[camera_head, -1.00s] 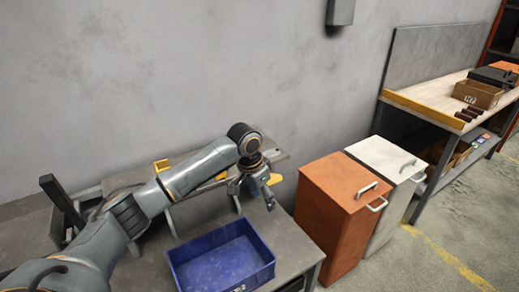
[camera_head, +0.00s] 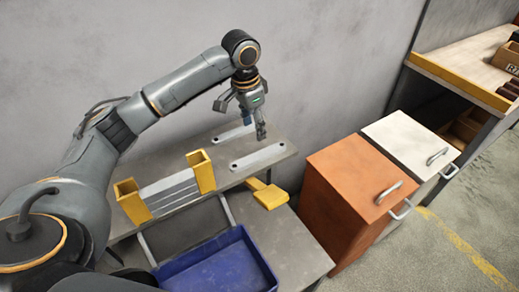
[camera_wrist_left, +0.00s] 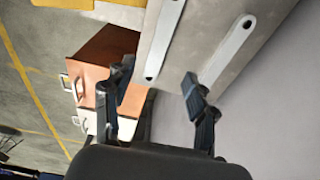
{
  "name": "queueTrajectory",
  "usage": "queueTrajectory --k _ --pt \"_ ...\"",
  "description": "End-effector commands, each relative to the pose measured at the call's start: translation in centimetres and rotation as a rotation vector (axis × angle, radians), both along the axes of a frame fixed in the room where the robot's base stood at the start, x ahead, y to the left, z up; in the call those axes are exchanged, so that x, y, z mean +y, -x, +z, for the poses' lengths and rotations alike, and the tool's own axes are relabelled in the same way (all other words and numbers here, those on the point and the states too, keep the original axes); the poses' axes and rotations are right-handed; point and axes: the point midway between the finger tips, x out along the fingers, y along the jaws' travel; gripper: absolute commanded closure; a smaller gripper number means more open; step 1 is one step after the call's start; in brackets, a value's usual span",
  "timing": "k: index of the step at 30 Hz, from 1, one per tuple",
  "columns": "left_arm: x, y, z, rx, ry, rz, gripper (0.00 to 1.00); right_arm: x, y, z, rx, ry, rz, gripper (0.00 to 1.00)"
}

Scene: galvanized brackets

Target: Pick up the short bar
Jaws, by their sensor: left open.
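Two flat grey bars with holes at their ends lie on a raised grey shelf. The far bar (camera_head: 234,133), nearer the wall, looks like the shorter one; it also shows in the wrist view (camera_wrist_left: 232,47), one end hidden behind a finger. The near bar (camera_head: 258,157) looks longer and runs out of the wrist view (camera_wrist_left: 164,38) at the top. My left gripper (camera_head: 243,119) is open and empty, pointing down above the shelf by the far bar. Its spread fingers show in the wrist view (camera_wrist_left: 158,95). My right gripper is not in view.
A yellow holder (camera_head: 203,172) with several grey strips stands left of the bars. A blue bin (camera_head: 262,262) and a yellow piece (camera_head: 270,196) are lower in front. Orange (camera_head: 350,190) and white (camera_head: 408,140) cabinets stand to the right. The wall is close behind.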

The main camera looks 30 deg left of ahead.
Motion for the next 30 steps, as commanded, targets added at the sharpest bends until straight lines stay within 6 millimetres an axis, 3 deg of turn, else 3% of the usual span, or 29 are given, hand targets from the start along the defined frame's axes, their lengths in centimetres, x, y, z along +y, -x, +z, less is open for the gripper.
queueTrajectory --k 3,6,18,24,30 --pt "-0.2 -0.2 -2.7 0.004 0.001 0.0 0.43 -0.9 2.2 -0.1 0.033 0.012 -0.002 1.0" --pt "-0.3 -0.4 -4.4 0.004 0.0 0.0 0.43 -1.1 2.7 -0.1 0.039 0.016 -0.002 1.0" --pt "-0.6 -1.0 -8.4 0.003 -0.001 0.001 0.43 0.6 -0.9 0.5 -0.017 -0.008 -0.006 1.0" --pt "-0.7 -1.4 -11.0 0.001 0.0 0.0 0.43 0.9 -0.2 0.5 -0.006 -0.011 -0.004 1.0" --pt "-0.7 -1.4 -11.5 0.0 0.0 -0.001 0.43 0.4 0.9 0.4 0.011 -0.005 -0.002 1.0"
